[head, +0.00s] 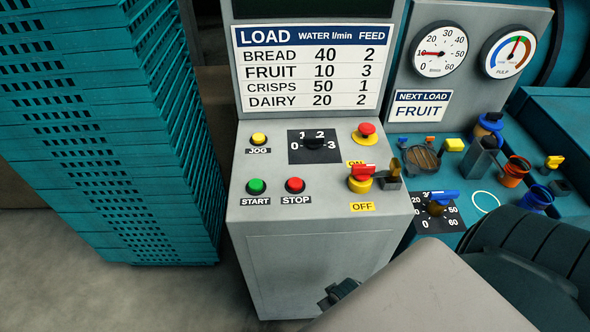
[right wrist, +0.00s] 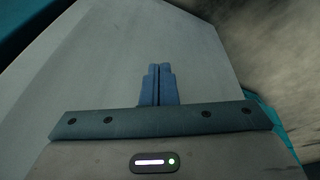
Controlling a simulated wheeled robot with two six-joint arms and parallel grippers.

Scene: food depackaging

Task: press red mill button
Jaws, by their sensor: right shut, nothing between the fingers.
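The grey control cabinet (head: 320,262) carries a red button above the STOP label (head: 295,185) and a red mushroom button (head: 367,129) at upper right. No label naming a mill is readable, so I cannot tell which is the mill button. My right gripper (head: 326,297) is low in front of the cabinet's front face, below the buttons, partly hidden by my arm. In the right wrist view its blue fingers (right wrist: 159,68) are together and empty, with a plain grey surface beyond them. My left gripper is not in view.
A green START button (head: 256,186), yellow JOG button (head: 259,139), rotary dial (head: 314,144) and red-handled ON/OFF switch (head: 361,180) share the panel. Stacked teal crates (head: 95,150) stand left.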

